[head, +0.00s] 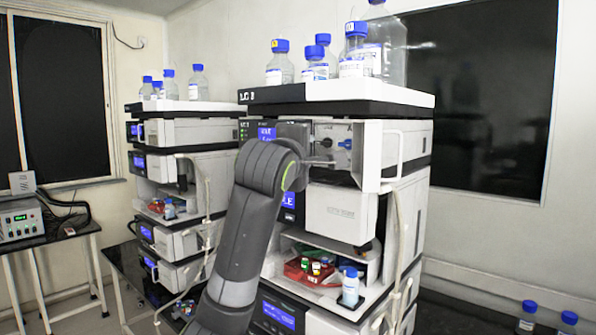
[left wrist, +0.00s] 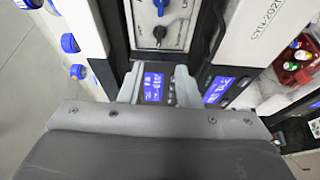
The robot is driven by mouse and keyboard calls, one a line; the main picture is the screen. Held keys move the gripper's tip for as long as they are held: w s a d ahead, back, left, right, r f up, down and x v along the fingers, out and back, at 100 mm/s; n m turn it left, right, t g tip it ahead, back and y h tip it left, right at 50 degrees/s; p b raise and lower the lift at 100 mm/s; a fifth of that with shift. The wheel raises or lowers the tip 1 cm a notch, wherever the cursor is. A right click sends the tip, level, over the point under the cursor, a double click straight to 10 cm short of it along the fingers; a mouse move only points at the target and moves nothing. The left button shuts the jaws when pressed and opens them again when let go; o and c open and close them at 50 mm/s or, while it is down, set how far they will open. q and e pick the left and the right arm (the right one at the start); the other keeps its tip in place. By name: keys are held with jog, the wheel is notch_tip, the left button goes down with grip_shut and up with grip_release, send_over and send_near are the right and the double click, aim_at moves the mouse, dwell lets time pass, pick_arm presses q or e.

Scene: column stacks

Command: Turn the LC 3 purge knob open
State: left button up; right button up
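The LC 3 stack (head: 330,93) stands in the middle of the head view, its label small and blurred. Its upper module has a recessed panel with a blue knob (head: 345,144) and a round dark knob (head: 326,142) beside it. In the left wrist view, the blue knob (left wrist: 160,7) is at the top edge, partly cut off, with the dark knob (left wrist: 158,32) below it. My left gripper (left wrist: 157,76) is open and empty, apart from both knobs, with a blue display showing between its fingers. In the head view, my left gripper (head: 322,162) is just below the knobs. My right gripper is not in view.
An open white door (head: 372,155) stands just right of the knobs. Bottles with blue caps (head: 280,65) stand on top of the stack. A red vial tray (head: 310,272) sits in an open bay below. A second stack (head: 180,130) is at the left.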

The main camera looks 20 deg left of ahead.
pick_arm(q)
jog(key=s+b, duration=0.1)
jog(key=s, duration=0.4)
jog(key=shift+s+d+b, duration=0.1)
jog(key=shift+b, duration=0.2)
